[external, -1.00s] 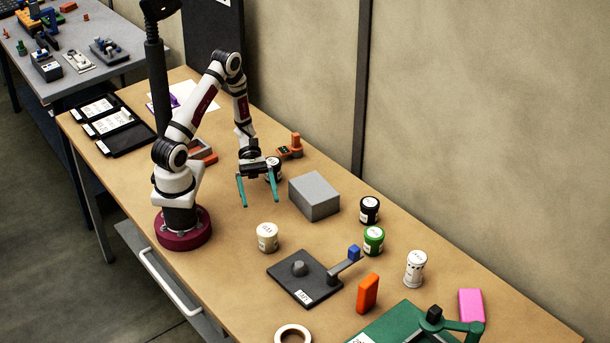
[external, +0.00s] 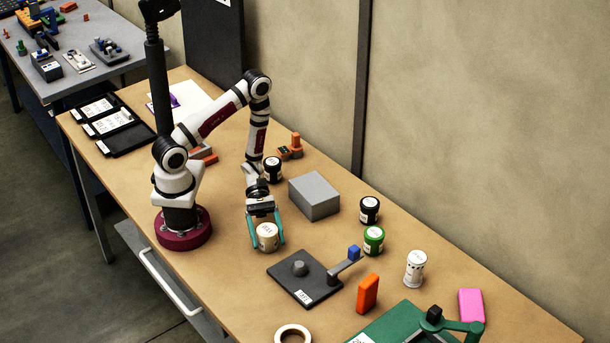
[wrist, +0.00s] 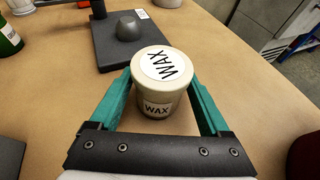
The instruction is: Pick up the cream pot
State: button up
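The cream pot (external: 267,238) stands upright on the table, right of my base. In the wrist view the cream pot (wrist: 160,82) has a pale lid and a side label, both reading WAX. My gripper (external: 267,243) points down over it, with one teal finger on each side. In the wrist view my gripper (wrist: 159,75) straddles the pot. The fingers look open, with a small gap to the pot in the external view; contact is not clear.
A dark plate with a knob (external: 302,281) lies just right of the pot. A grey block (external: 314,196) stands behind. Black (external: 369,210), green (external: 373,240) and white (external: 415,268) containers stand farther right. A tape ring (external: 293,335) lies at the front.

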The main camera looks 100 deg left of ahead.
jog(key=c, duration=1.2)
